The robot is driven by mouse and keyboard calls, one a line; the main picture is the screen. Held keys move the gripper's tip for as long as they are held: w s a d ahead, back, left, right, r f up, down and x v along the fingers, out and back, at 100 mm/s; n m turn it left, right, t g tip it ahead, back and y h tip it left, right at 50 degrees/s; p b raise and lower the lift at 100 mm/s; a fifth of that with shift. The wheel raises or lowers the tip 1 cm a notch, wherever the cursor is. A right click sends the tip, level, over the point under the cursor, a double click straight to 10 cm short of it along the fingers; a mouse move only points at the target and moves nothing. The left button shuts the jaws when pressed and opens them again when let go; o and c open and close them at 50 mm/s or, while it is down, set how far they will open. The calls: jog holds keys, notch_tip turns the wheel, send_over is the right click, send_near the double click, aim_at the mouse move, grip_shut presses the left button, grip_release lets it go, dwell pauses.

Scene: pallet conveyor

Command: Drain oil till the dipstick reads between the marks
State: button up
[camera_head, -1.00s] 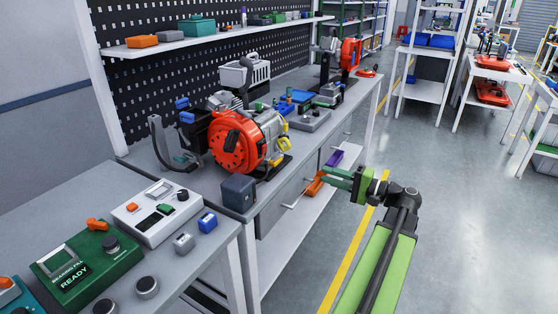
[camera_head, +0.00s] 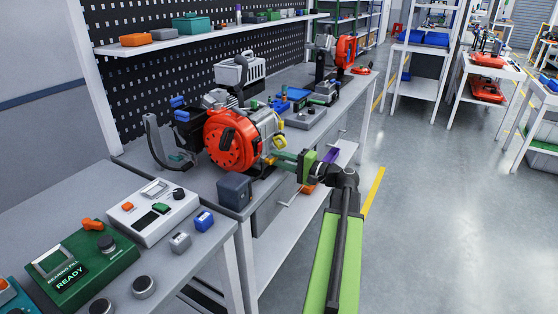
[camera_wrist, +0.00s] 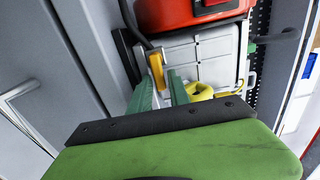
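The engine (camera_head: 262,122) stands on the workbench, with a round red cover (camera_head: 229,141) facing left and a grey body. A yellow part (camera_head: 280,141) is on its right side; a yellow looped part also shows in the wrist view (camera_wrist: 200,92). My gripper (camera_head: 273,158) is at the engine's lower right side. In the wrist view its green fingers (camera_wrist: 161,82) stand apart, open, with an orange-yellow tab (camera_wrist: 156,66) at the gap between their tips. I cannot tell whether they touch it. No oil level or dipstick marks can be read.
A dark grey box (camera_head: 235,190) stands at the bench's front left corner. A tray with small parts (camera_head: 305,117) lies behind the engine. A green panel reading READY (camera_head: 82,265) is on the nearer table.

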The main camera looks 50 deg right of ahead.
grip_shut()
jog(key=shift+r+n, duration=0.1)
jog(key=shift+n, duration=0.2)
jog(key=n, duration=0.1)
jog(key=r+n+p, duration=0.1)
jog(key=n, duration=0.1)
jog(key=shift+s+a+n, duration=0.1)
jog(key=shift+n, duration=0.2)
jog(key=n, duration=0.2)
jog(key=n+p, duration=0.1)
jog(key=shift+a+r+n, duration=0.25)
jog(key=shift+r+n, duration=0.05)
jog(key=shift+r, duration=0.1)
jog(key=n, duration=0.3)
jog(key=a+n, duration=0.1)
jog(key=shift+s+r+n+p, duration=0.15)
jog(key=shift+r+n+p, duration=0.15)
jog(key=shift+p, duration=0.05)
jog(key=shift+s+a+r+n, duration=0.1)
jog(key=shift+a+n, duration=0.15)
jog(key=shift+n, duration=0.85)
jog(key=shift+s+a+n, duration=0.1)
jog(key=shift+a+n, duration=0.15)
jog(key=shift+n, duration=0.85)
